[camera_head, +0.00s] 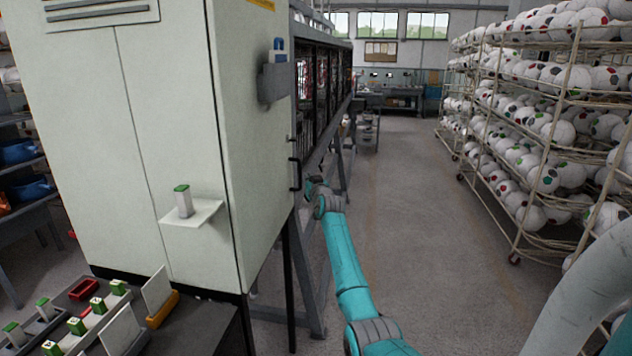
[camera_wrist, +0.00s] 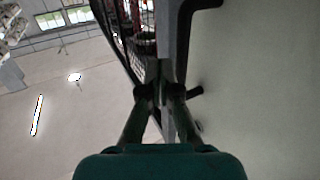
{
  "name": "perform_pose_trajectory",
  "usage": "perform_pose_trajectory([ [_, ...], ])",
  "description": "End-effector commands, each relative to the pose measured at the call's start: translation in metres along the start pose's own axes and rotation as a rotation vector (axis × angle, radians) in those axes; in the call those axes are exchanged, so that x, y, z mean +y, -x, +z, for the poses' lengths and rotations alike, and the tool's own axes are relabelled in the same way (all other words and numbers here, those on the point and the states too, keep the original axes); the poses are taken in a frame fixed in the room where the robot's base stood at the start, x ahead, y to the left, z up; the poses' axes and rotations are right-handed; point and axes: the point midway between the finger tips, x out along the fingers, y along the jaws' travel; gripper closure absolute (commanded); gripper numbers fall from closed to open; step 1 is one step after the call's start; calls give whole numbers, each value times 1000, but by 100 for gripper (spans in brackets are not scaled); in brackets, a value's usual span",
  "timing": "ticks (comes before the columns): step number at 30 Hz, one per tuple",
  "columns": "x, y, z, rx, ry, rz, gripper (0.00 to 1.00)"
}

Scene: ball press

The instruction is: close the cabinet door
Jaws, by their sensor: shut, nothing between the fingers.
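A tall pale cabinet (camera_head: 165,120) fills the left of the head view. Its right-hand pale panel (camera_head: 245,190) has a black bar handle (camera_head: 295,165) near its far edge, and I take this panel for the door. In the wrist view, the pale panel (camera_wrist: 260,90) fills the right side and the dark handle (camera_wrist: 183,40) stands beside its edge. My gripper (camera_head: 311,183) is beside the lower end of the handle. In the wrist view, my gripper (camera_wrist: 160,93) has its fingers together and empty at the panel's edge. Whether it touches the panel, and how far the door stands open, I cannot tell.
A small shelf (camera_head: 200,217) with a green-topped block is on the cabinet's front. A dark bench (camera_head: 205,325) with trays stands below. A dark framed rack (camera_head: 325,85) runs behind the panel. Ball racks (camera_head: 540,130) line the right; the floor (camera_head: 420,230) between is clear.

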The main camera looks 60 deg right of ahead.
Motion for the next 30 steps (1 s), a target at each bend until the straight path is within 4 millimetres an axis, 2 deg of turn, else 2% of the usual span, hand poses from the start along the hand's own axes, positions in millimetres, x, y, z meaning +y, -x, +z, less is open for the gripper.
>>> perform_pose_trajectory([
  [12,-15,-8,0,0,0,-2,100],
  [30,-20,-7,-2,2,-1,-6,100],
])
